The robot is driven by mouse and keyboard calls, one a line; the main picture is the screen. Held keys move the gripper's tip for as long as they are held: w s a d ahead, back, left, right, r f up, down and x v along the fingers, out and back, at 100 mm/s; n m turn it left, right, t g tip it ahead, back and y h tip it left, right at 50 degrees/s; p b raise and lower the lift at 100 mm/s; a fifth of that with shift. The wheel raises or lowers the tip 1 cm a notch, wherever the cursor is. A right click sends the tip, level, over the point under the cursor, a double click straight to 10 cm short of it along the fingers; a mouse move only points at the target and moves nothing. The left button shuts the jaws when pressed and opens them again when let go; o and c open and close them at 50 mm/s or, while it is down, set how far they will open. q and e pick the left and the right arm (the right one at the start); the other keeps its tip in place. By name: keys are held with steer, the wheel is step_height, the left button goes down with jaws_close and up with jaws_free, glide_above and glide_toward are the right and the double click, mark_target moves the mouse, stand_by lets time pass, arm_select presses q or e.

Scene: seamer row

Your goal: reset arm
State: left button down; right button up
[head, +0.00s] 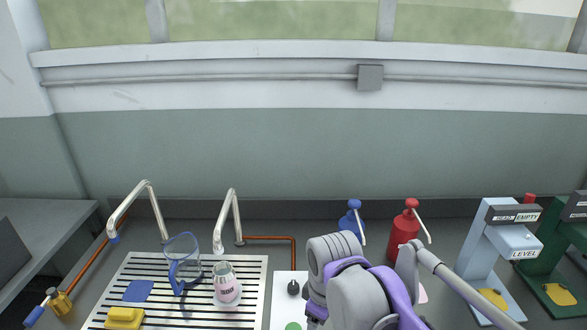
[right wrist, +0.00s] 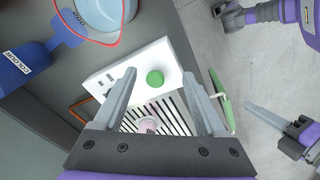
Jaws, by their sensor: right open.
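My right arm shows as grey and purple links at the lower middle of the head view, and its gripper is hidden there. In the right wrist view my right gripper (right wrist: 158,76) is open, with nothing between its fingers. Beyond the fingers lies a white panel (right wrist: 120,72) with a green round button (right wrist: 155,78). A grey and purple part of mine with a finger-like tip (right wrist: 265,115) shows at the right of that view, probably my left gripper; its jaw state is unclear. The left arm is not in the head view.
A slatted rack (head: 255,265) holds a clear jug (head: 185,250), a pink-labelled bottle (head: 226,292) and a yellow sponge (head: 124,317). Blue (head: 350,225) and red (head: 404,235) dispensers and a light blue machine (head: 480,260) stand right. A blue labelled bottle (right wrist: 25,65) shows at wrist-view left.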

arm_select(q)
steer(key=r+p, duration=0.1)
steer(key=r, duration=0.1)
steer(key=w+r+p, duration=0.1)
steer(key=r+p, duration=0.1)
arm_select(e)
steer(key=s+d+f+m+t, duration=0.2)
steer(key=s+d+f+m, duration=0.1)
steer(key=s+d+m, duration=0.2)
steer(key=s+d+f+m+t, duration=0.2)
steer(key=s+d+f+m, duration=0.1)
steer(key=s+d+m, duration=0.3)
steer(key=shift+s+d+f, duration=0.4)
steer(key=shift+s+d, duration=0.25)
steer(key=shift+s, duration=0.25)
